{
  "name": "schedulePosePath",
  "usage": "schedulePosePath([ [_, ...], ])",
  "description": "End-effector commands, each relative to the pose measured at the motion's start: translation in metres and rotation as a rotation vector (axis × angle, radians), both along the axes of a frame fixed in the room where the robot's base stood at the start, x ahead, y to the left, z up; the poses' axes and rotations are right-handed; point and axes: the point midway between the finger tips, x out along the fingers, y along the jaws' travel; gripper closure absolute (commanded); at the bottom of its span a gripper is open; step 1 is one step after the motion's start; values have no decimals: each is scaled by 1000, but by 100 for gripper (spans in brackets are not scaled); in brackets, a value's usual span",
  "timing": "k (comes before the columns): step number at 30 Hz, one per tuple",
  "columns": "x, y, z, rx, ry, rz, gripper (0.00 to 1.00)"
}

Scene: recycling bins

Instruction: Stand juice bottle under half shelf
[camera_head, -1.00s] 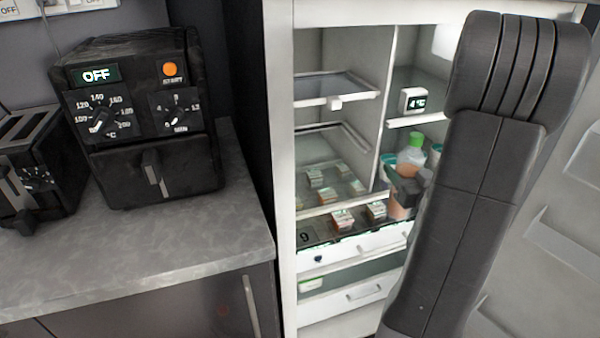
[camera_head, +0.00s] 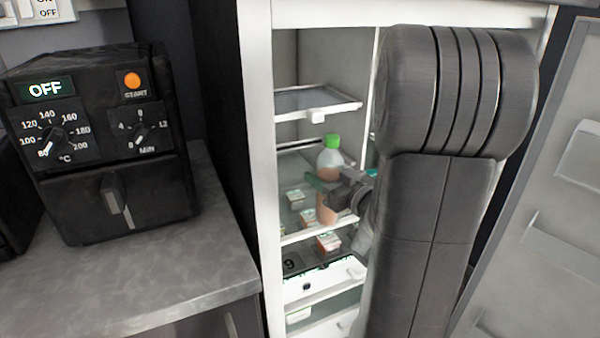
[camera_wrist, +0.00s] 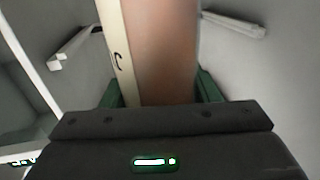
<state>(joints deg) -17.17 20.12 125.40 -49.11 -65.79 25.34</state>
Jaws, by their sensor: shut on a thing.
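The juice bottle (camera_head: 329,162) has a green cap and orange-pink juice. It is upright inside the open fridge, in front of the left compartment. My gripper (camera_head: 335,188) is shut around its middle. In the wrist view the bottle (camera_wrist: 165,55) fills the middle, between the green fingertips of my gripper (camera_wrist: 160,92). The half shelf (camera_head: 312,101) is a short glass shelf with a white front edge at the upper left of the fridge.
Small boxes (camera_head: 327,241) stand on the lower glass shelf near the bottle. A full shelf (camera_head: 300,150) lies behind it. My arm hides the fridge's right side. The open door (camera_head: 545,210) is at right, the counter (camera_head: 150,265) at left.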

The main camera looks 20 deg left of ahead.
Motion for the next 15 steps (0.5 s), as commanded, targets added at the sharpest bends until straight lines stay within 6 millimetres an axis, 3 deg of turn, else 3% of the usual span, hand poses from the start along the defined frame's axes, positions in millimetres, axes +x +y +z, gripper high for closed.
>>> schedulePosePath([
  [9,33,63,1,3,-3,5,92],
  [15,43,77,1,2,-2,1,92],
])
